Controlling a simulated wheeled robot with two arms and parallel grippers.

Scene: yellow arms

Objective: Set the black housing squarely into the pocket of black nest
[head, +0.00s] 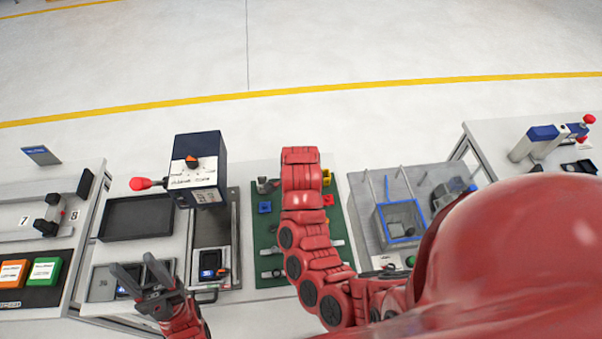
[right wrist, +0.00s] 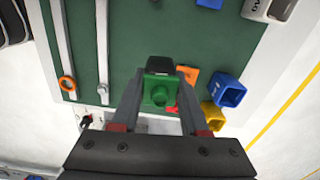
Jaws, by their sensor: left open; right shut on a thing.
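A dark nest-like fixture (head: 222,278) sits at the front of the press base, with a black and blue part (head: 209,261) in it; I cannot tell whether that part is the black housing or sits squarely. Another small dark part (head: 124,293) lies on the grey tray, partly hidden by my left gripper. My left gripper (head: 138,270) is open and empty, above that tray. My right gripper (right wrist: 158,100) is shut on a green part with a black top (right wrist: 159,92), over the green board. In the head view my right arm hides this gripper and part.
The press (head: 196,172) with a red-knobbed lever stands behind the nest. An empty black tray (head: 138,218) is left of it. The green board (head: 266,238) holds blue and yellow blocks and rods.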

